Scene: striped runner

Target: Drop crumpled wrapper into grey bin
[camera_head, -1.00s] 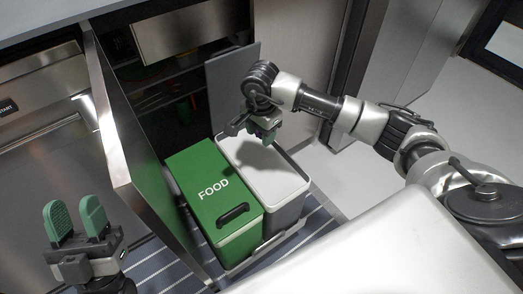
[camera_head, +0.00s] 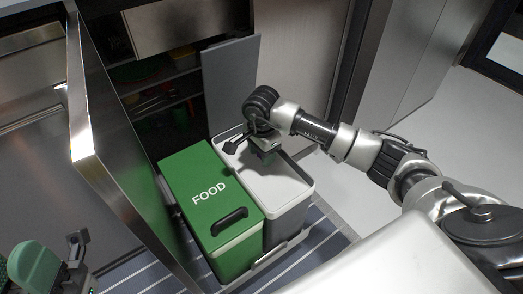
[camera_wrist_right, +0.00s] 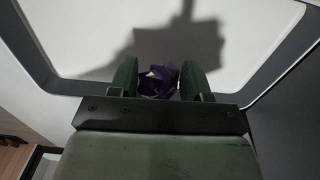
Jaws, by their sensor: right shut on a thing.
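The grey bin (camera_head: 287,222) stands open, with a white rim and a pale inside. My right gripper (camera_head: 266,157) is over the bin's opening, pointing down. In the right wrist view, its green fingers are shut on the crumpled wrapper (camera_wrist_right: 158,82), which is purple with white patches. The bin's pale inside (camera_wrist_right: 90,35) lies beyond the wrapper, with the gripper's shadow on it. In the head view the wrapper is hidden by the gripper. My left gripper (camera_head: 20,268) is at the lower left corner, partly cut off, with its green fingers apart and empty.
A green bin marked FOOD (camera_head: 212,195), lid closed, stands directly left of the grey bin. A grey panel (camera_head: 230,85) stands upright behind them. An open metal cabinet door (camera_head: 115,150) is at left. A striped runner (camera_head: 310,245) lies on the floor.

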